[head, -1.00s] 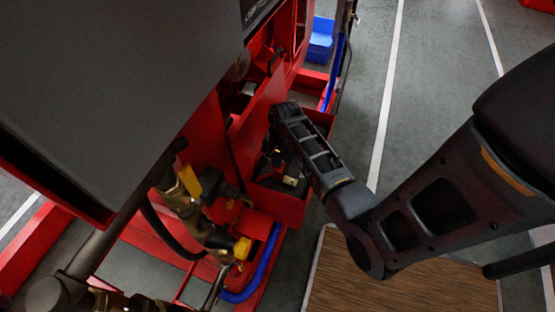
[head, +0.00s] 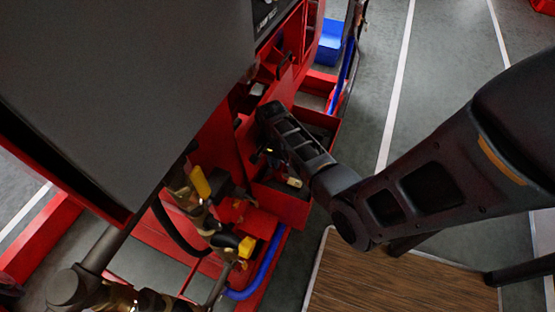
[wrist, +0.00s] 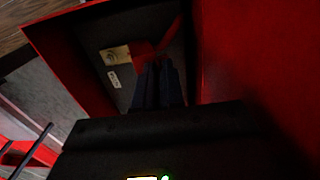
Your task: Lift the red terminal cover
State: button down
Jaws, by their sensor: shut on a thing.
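The red terminal cover (wrist: 146,48) shows in the wrist view as a dark red piece at the tips of my gripper (wrist: 158,65). The two dark fingers are close together, shut on it. Its lower part is hidden by the fingers, and I cannot tell whether it touches the dark battery top below. A bare brass-coloured terminal (wrist: 115,56) and a small pale label lie left of it. In the head view my gripper (head: 271,154) is dark and partly hidden over the open red box (head: 290,208); the cover cannot be made out there.
A tall red panel (wrist: 235,55) stands close on the right in the wrist view. In the head view, yellow-capped valves (head: 245,246) and a blue hose (head: 262,265) lie left of and below the box. Open grey floor (head: 385,70) lies to the right.

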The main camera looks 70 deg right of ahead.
jog(key=shift+w, duration=0.3)
jog(key=c, duration=1.3)
grip_release()
jog(key=shift+f, duration=0.15)
jog(key=shift+s, duration=0.1)
jog(key=shift+s, duration=0.15)
jog(key=r, duration=0.2)
jog(key=r+p, duration=0.1)
jog(key=r, duration=0.5)
jog(key=shift+w+p, duration=0.3)
jog(key=shift+w, duration=0.05)
